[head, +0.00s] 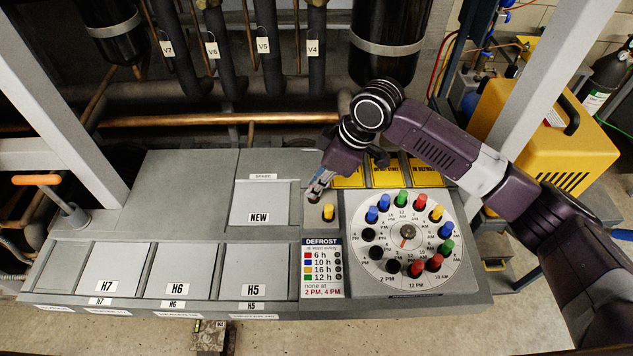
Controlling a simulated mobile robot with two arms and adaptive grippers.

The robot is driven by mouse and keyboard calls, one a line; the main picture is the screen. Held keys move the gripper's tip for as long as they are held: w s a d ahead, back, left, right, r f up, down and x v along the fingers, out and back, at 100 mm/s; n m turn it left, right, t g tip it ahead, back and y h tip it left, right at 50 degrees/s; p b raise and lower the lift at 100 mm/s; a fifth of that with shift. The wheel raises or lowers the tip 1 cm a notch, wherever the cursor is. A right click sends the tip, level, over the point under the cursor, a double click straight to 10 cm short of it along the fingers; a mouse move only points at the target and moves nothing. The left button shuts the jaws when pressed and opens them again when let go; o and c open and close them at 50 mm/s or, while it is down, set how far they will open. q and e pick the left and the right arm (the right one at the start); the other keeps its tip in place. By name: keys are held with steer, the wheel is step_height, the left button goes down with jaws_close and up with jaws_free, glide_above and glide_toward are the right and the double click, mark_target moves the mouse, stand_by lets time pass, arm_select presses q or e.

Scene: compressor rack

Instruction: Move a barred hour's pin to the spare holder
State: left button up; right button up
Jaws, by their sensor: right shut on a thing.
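The round timer dial (403,240) carries blue, green, red and yellow pins around its rim. Several dark sockets at its lower left, including 2 PM and 4 PM, show no coloured pin. A yellow pin (328,212) stands upright in the small beige holder (322,226) left of the dial. My right gripper (315,194) is over the back left of this holder, just left of the yellow pin. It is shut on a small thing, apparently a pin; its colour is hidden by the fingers. My left gripper is not in view.
The defrost card (322,266) says none at 2 PM, 4 PM. Left of it are grey covers marked H5 (257,268), H6 (188,267), H7 (121,267) and NEW (260,203). An orange-handled lever (37,180) stands at far left. Pipes run behind; a yellow machine (545,140) stands right.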

steer(key=shift+f, duration=0.3)
stand_by(0.4)
steer(key=o, duration=0.9)
steer(key=v, duration=1.2)
